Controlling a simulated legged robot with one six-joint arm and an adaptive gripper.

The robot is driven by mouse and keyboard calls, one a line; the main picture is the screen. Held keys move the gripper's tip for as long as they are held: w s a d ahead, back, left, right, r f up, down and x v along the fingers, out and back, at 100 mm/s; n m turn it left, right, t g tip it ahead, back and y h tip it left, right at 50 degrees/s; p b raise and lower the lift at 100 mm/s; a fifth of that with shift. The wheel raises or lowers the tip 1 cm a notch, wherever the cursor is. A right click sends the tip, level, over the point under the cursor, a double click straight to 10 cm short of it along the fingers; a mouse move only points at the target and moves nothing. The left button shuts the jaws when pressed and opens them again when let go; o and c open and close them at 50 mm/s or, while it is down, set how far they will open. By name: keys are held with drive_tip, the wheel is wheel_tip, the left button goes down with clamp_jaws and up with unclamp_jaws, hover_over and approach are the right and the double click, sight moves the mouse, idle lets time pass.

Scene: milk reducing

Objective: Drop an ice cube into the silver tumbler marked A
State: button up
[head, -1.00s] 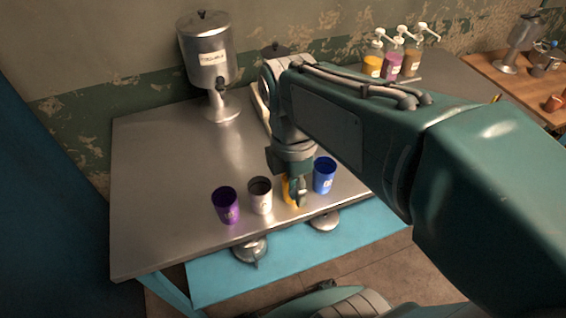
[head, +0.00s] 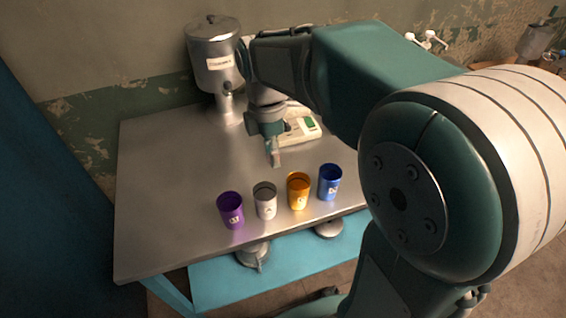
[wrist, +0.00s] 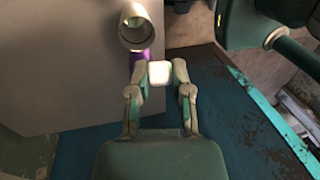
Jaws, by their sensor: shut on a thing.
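My gripper (head: 274,160) is shut on a pale ice cube (wrist: 160,73), which shows between the two fingertips in the wrist view. The silver tumbler (head: 265,203), with a mark on its front, stands upright on the metal table between the purple and yellow tumblers. In the head view my gripper appears above the tumbler row, just behind the silver tumbler. In the wrist view the silver tumbler's round rim (wrist: 135,27) is ahead and slightly left of the cube, apart from it.
A purple tumbler (head: 231,210), yellow tumbler (head: 298,191) and blue tumbler (head: 329,182) stand in the row near the front edge of the steel table (head: 165,195). A metal dispenser (head: 214,65) stands at the back. The table's left side is clear.

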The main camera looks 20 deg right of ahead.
wheel_tip(320, 180, down, 6)
drive_tip(key=w, duration=0.1)
drive_tip(key=shift+w+f, duration=0.2)
idle(0.4)
drive_tip(key=shift+a, duration=0.1)
drive_tip(key=o, duration=0.8)
drive_tip(key=shift+o, duration=0.2)
drive_tip(key=shift+r, duration=0.1)
drive_tip(key=v, duration=1.1)
drive_tip(key=shift+r, duration=0.35)
